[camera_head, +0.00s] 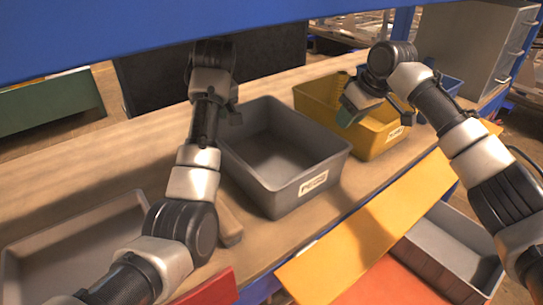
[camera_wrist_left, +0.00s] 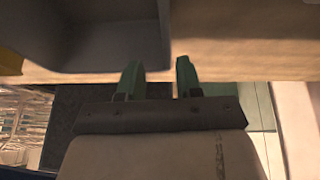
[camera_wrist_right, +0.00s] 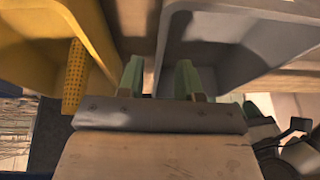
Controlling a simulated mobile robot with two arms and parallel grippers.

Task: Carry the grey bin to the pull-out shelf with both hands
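The grey bin (camera_head: 320,164), with a white label on its front, stands on the wooden bench top. My left gripper (camera_head: 235,117) is at its left side, mostly hidden behind my arm. In the left wrist view, my left gripper (camera_wrist_left: 160,78) is open, its fingers to either side of the line of the grey bin's wall (camera_wrist_left: 164,30); contact cannot be told. My right gripper (camera_head: 347,112) is at the bin's right side. In the right wrist view, my open right gripper (camera_wrist_right: 160,78) has the grey bin's wall (camera_wrist_right: 163,40) between its fingers. I cannot identify the pull-out shelf with certainty.
A yellow bin (camera_head: 376,136) stands close right of the grey bin, a blue bin (camera_head: 450,84) behind it. A shallow grey tray (camera_head: 75,226) lies left. A sloping yellow-orange panel (camera_head: 370,235) and another grey bin (camera_head: 455,247) are in front, lower down. A blue beam crosses above.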

